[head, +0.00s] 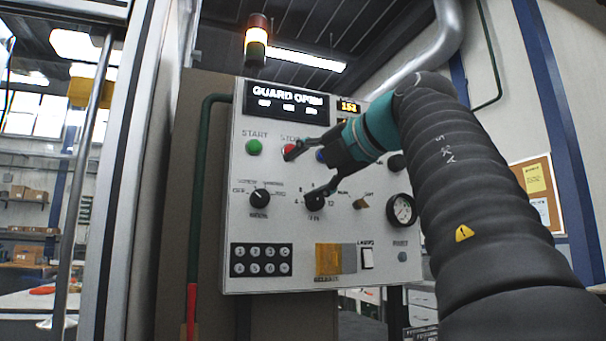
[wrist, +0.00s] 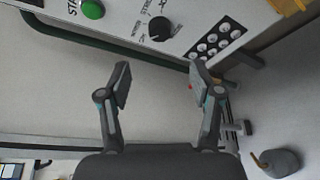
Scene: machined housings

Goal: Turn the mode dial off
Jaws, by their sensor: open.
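The mode dial (head: 259,198) is a round black knob at the left of the white control panel (head: 240,225), with OFF marked to its left and other settings printed above. I cannot tell for sure which mark its pointer faces. It also shows in the wrist view (wrist: 160,29), at the top, beyond my fingertips. My gripper (head: 299,177) is open and empty in front of the panel, right of the mode dial and apart from it. Its two fingers also show in the wrist view (wrist: 160,75). A finger partly covers the red stop button (head: 289,150) in the head view.
A second black dial (head: 315,201) sits right of the mode dial, close behind my lower finger. The green start button (head: 254,147) is above the mode dial, the keypad (head: 261,260) below. A green pipe (head: 197,200) runs along the panel's left side.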

